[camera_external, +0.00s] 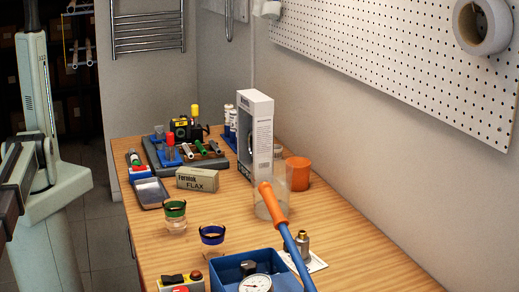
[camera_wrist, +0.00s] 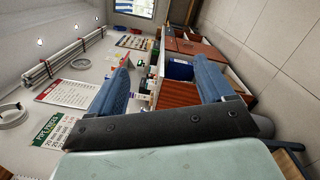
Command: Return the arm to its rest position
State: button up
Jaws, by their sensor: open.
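My gripper (camera_wrist: 166,68) shows in the wrist view with its two blue fingers wide apart and nothing between them. Beyond the fingers lie the workbench and the room, well away from the fingertips. In the external view my pale green arm stands at the left edge, to the left of the wooden bench (camera_external: 350,255) and clear of it. A dark part of my arm is cut off by the left picture edge there, and I cannot make out the fingers in that view.
A pegboard wall (camera_external: 400,62) rises at the right.

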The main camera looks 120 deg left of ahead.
jog(key=w+a+f+m+g+y, duration=0.1)
jog(key=a+f+m+g+y, duration=0.15)
jog(key=a+f, duration=0.85)
jog(key=w+a+f+m+g+y, duration=0.1)
jog(key=w+a+f+m+y, duration=0.15)
jog(key=a+f, duration=0.85)
jog(key=s+a+f+m+g+y, duration=0.2)
jog(key=s+a+f, duration=0.2)
jog(key=a+f, duration=0.65)
jog(key=s+a+f+m+g+y, duration=0.1)
jog(key=s+a+f+g, duration=0.25)
jog(key=a+f, duration=0.7)
jog(key=s+a+f+m+g+y, duration=0.2)
jog(key=s+a+f, duration=0.6)
jog(key=a, duration=0.2)
jog(key=s+a+f+m+g+y, duration=0.1)
jog(key=s+a+g, duration=0.3)
jog(key=s+a, duration=0.6)
jog(key=s+a+f+m+g+y, duration=0.2)
jog(key=s+a, duration=0.7)
jog(key=s, duration=0.8)
jog(key=shift+s+a+f+g, duration=0.4)
jog(key=shift+f+g, duration=0.1)
jog(key=shift+g, duration=0.5)
